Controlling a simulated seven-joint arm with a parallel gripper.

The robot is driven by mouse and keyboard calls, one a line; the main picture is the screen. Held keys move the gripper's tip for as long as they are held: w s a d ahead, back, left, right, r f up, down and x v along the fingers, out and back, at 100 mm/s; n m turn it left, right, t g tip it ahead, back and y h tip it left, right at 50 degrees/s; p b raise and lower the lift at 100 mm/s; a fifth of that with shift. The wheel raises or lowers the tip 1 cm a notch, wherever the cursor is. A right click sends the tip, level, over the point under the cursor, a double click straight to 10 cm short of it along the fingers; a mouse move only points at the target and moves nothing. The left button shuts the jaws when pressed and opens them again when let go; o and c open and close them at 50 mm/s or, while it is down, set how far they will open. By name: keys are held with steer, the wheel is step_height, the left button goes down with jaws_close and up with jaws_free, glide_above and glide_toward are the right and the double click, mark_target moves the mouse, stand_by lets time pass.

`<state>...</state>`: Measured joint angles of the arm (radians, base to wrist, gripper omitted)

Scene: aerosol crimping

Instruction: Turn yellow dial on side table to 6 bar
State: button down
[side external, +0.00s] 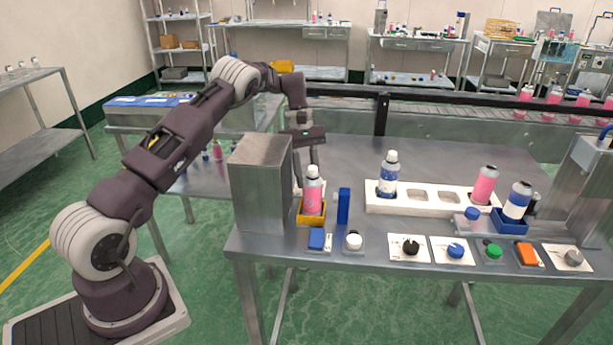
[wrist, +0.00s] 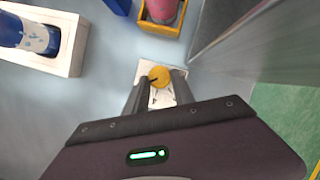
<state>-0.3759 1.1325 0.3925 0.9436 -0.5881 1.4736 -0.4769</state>
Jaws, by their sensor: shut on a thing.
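The yellow dial (wrist: 159,75) sits on a white plate (wrist: 163,100) with dark markings. A small dark line shows near its left side. The scale numbers are too small to read, so I cannot tell the setting. My gripper (wrist: 160,84) has one finger on each side of the dial and is shut on it. In the side external view my gripper (side external: 312,158) points down behind the pink bottle, beside the metal box. The dial is hidden there.
A metal box (side external: 262,182) stands close to my gripper. A pink bottle (side external: 313,195) stands in a yellow holder (side external: 312,219), with a blue post (side external: 344,206) beside it. A white rack (side external: 430,211) holds a blue bottle (side external: 388,176). Several controls line the front edge.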

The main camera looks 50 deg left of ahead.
steer(key=c, duration=1.1)
jaws_free()
steer(key=shift+o, duration=0.2)
steer(key=v, duration=0.5)
steer(key=shift+w+a+r, duration=0.15)
steer(key=shift+a+r, duration=0.1)
steer(key=shift+r, duration=0.1)
steer(key=shift+a+r, duration=0.15)
steer(key=shift+r, duration=0.45)
